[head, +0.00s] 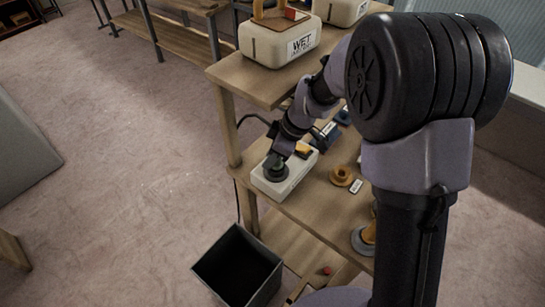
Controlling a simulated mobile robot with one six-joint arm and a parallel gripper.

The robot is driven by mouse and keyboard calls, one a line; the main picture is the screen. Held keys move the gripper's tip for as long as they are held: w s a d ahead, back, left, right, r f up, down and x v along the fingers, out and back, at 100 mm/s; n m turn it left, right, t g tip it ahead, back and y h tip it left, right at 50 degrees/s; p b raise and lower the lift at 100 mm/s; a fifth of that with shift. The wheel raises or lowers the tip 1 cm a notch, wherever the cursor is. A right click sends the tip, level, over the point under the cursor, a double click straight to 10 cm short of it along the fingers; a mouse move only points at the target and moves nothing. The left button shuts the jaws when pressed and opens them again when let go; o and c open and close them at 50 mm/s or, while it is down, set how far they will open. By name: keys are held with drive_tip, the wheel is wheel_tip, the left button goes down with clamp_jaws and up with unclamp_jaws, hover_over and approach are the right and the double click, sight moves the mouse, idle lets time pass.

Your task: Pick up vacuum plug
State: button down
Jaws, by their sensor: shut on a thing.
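My arm reaches down over the wooden workbench's lower shelf. My gripper (280,154) points down at a white box (291,184) near the shelf's left edge. It is shut on a small dark round piece (275,172), which looks like the vacuum plug. The piece is at the box's top face; I cannot tell whether it rests in the box or is just above it. The fingertips are small and dark here, so their exact contact is hard to see.
An orange ring-shaped part (341,176) and a small white label (356,186) lie on the shelf to the right. A dark open bin (238,268) stands below. A white "WET" case (279,41) sits on the upper shelf.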

drive_tip(key=shift+d+r, duration=0.1)
drive_tip(key=shift+r, duration=0.3)
wheel_tip(320, 180, up, 3)
drive_tip(key=shift+s+d+r+p, duration=0.1)
drive_tip(key=shift+d+p, duration=0.05)
drive_tip(key=shift+p, duration=0.65)
drive_tip(key=s+d+r, duration=0.1)
drive_tip(key=s+d, duration=0.1)
drive_tip(key=s, duration=0.5)
drive_tip(key=s+d+r, duration=0.1)
drive_tip(key=s+r, duration=0.1)
drive_tip(key=s, duration=0.6)
drive_tip(key=shift+s+d+p, duration=0.25)
drive_tip(key=shift+d+p, duration=0.15)
drive_tip(key=shift+p, duration=0.05)
drive_tip(key=shift+r, duration=0.1)
